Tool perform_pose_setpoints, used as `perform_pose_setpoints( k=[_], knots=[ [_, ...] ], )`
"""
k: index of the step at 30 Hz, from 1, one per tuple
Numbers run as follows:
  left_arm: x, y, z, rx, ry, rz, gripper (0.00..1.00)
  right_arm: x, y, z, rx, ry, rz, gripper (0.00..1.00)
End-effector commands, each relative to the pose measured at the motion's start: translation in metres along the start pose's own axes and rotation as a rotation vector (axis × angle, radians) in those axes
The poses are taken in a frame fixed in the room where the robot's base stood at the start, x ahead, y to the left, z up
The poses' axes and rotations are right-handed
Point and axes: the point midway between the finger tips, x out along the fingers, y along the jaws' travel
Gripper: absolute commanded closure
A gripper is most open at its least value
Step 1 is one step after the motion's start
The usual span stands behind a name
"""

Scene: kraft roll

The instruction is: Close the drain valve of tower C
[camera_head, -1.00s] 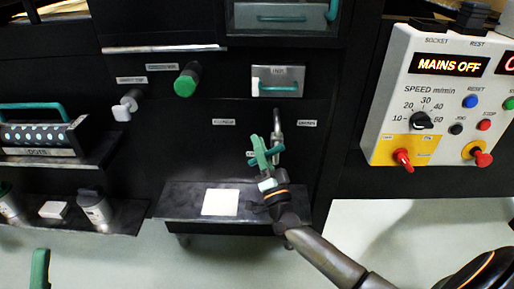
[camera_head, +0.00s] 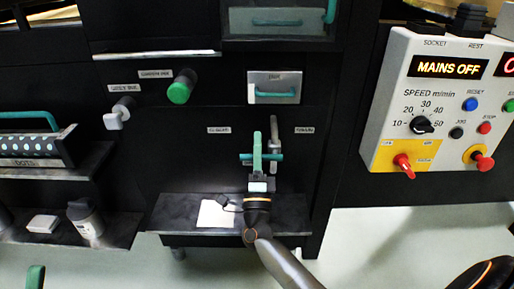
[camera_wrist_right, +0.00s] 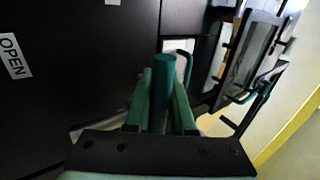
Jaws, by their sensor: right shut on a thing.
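The valve has a grey upright stem (camera_head: 274,130) on the black panel, with a teal bar handle (camera_head: 276,157) lying level across its lower part. A small label (camera_head: 219,130) that seems to read CLOSED is left of it, and an OPEN label (camera_head: 305,130) is right of it. My right gripper (camera_head: 257,150) is shut on the teal handle, its green fingers pointing up. In the right wrist view the teal bar (camera_wrist_right: 160,85) stands between both fingers, with the OPEN sign (camera_wrist_right: 13,56) at left. A green fingertip of my left gripper (camera_head: 36,278) shows at the bottom left edge. No tower letter is readable.
Below the valve is a black shelf (camera_head: 170,212) with a white square (camera_head: 217,214). A green knob (camera_head: 180,88) and a white-tipped knob (camera_head: 118,115) stick out at left. A drawer with a teal handle (camera_head: 275,95) is above. The control box (camera_head: 440,100) reads MAINS OFF at right.

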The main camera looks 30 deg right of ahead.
Motion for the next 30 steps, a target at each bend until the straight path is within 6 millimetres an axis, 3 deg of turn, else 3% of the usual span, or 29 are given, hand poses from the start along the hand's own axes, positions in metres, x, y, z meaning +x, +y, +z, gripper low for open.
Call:
perform_pose_setpoints(
  k=[13,14,21,30],
  knots=[
    [-0.0005,0.0006,0.0007,0.000,-0.003,0.001,0.50,0.0006,-0.0009,-0.0005,0.010,0.007,-0.001,1.00],
    [-0.0005,0.0006,0.0007,0.000,-0.003,0.001,0.50,0.0006,-0.0010,-0.0005,0.009,0.007,-0.001,0.75],
    [-0.0009,0.0014,0.0008,0.001,-0.003,0.007,0.50,0.0005,-0.0008,-0.0003,0.008,0.006,-0.001,0.48],
    [-0.0013,0.0018,0.0009,0.002,-0.003,0.011,0.50,0.0004,-0.0005,-0.0003,0.006,0.005,-0.001,0.48]
  ],
)
